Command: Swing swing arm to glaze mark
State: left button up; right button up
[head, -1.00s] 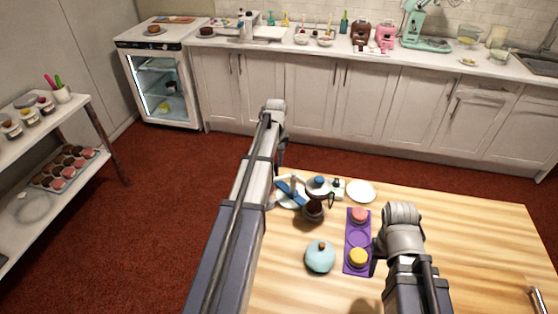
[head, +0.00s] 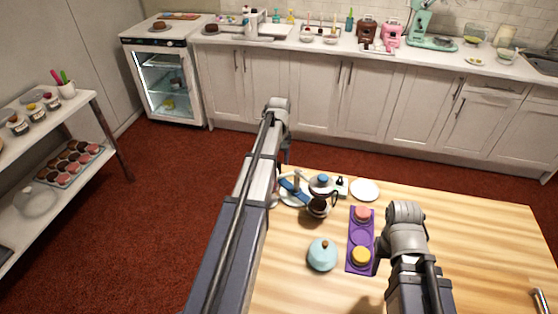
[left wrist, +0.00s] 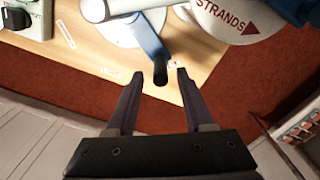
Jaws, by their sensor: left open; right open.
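The blue swing arm (head: 294,188) is on a white stand at the far left corner of the wooden table in the head view. In the left wrist view the swing arm (left wrist: 147,38) ends in a dark tip, which lies between my open left fingertips (left wrist: 160,74) without visible contact. A white round surface (left wrist: 232,18) beside it bears the word STRANDS and a red triangle. I cannot make out a glaze mark. My left gripper (head: 284,157) is at the table's far left edge. My right gripper (head: 381,250) is partly hidden by its arm, beside the purple tray.
A purple tray (head: 360,239) holds a pink and a yellow round piece. A light blue lidded pot (head: 322,256), a dark cup (head: 318,207) and a white plate (head: 365,190) stand nearby. The table's right part (head: 480,250) is mostly clear.

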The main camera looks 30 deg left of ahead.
pick_arm(q)
jog(key=shift+r, duration=0.1)
pick_arm(e)
jog(key=shift+r, duration=0.1)
pick_arm(q)
notch_tip(320, 180, up, 7)
jog(key=p, duration=0.7)
pick_arm(e)
notch_tip(320, 180, up, 7)
